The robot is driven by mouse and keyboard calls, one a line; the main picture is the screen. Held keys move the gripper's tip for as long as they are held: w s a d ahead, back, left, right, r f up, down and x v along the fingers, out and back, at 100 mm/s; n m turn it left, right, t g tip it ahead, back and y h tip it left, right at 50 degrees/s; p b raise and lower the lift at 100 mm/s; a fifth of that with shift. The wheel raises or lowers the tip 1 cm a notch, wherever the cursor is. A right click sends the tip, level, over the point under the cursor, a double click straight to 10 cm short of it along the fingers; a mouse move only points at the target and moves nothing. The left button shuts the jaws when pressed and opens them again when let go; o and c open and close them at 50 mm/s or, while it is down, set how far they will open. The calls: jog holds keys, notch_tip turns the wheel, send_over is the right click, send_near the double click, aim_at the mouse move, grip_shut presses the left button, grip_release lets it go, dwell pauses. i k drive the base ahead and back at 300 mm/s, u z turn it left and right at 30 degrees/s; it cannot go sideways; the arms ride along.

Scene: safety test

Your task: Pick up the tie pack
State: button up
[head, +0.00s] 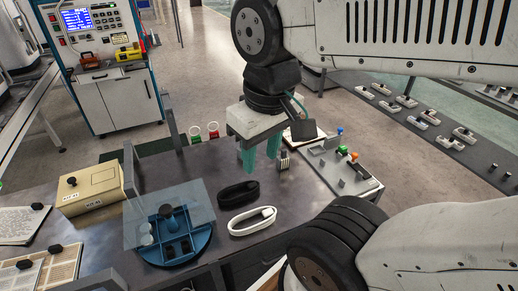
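My gripper (260,153) hangs over the back of the dark workbench, its two teal fingers pointing down and apart, with nothing visible between them. A small, pale, striped bundle (285,160) stands just right of the right finger; it may be the tie pack, but it is too small to be sure. I cannot tell whether the finger touches it. A black looped bundle (238,193) and a white looped bundle (252,220) lie in front of the gripper, apart from it. No label reading tie pack is legible.
A blue round organiser (180,247) with a clear panel (152,217) and a beige box (90,190) stand left. A grey fixture plate (345,172) with coloured knobs lies right. Red and white rings (204,131) are behind. Papers (20,225) lie far left.

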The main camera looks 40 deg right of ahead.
aim_at(283, 161)
jog(key=z, duration=0.35)
jog(key=i, duration=0.1)
jog(key=z, duration=0.6)
